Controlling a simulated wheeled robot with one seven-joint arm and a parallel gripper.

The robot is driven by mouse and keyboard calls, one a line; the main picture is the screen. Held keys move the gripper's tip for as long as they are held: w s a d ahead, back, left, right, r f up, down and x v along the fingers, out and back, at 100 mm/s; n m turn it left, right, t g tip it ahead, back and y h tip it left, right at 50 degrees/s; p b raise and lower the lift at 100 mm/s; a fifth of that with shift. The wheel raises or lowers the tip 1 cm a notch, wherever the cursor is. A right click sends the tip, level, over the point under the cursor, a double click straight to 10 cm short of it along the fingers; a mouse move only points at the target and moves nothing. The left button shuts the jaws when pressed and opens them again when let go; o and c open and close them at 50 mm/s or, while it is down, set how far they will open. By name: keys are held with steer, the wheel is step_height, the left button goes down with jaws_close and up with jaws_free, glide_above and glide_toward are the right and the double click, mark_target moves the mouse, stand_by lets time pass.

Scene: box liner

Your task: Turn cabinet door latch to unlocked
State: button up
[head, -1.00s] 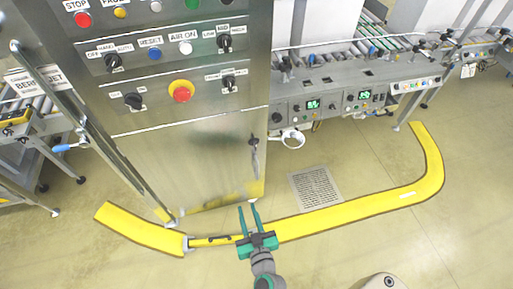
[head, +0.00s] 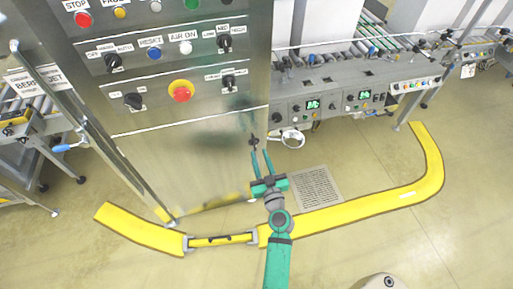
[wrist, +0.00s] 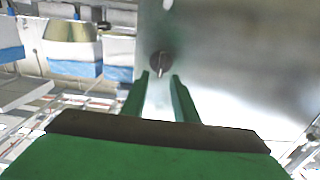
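The steel cabinet door (head: 190,160) fills the left middle of the head view, below a control panel. Its dark latch (head: 253,142) sits near the door's right edge. In the wrist view the latch (wrist: 160,64) is a small dark round knob with a raised grip that stands roughly upright. My gripper (head: 261,153) is open, with its green fingers pointing at the door. In the wrist view the fingertips (wrist: 160,76) lie to either side just below the latch, with nothing between them. Whether they touch the door cannot be told.
A panel with a red emergency button (head: 181,91) and several switches is above the door. A yellow floor guard (head: 350,210) curves around the cabinet's base. A roller conveyor (head: 340,80) stands at the right, and a floor grate (head: 316,188) lies below it.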

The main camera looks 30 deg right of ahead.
mark_target(256, 146)
steer(key=shift+x, duration=2.45)
jaws_close()
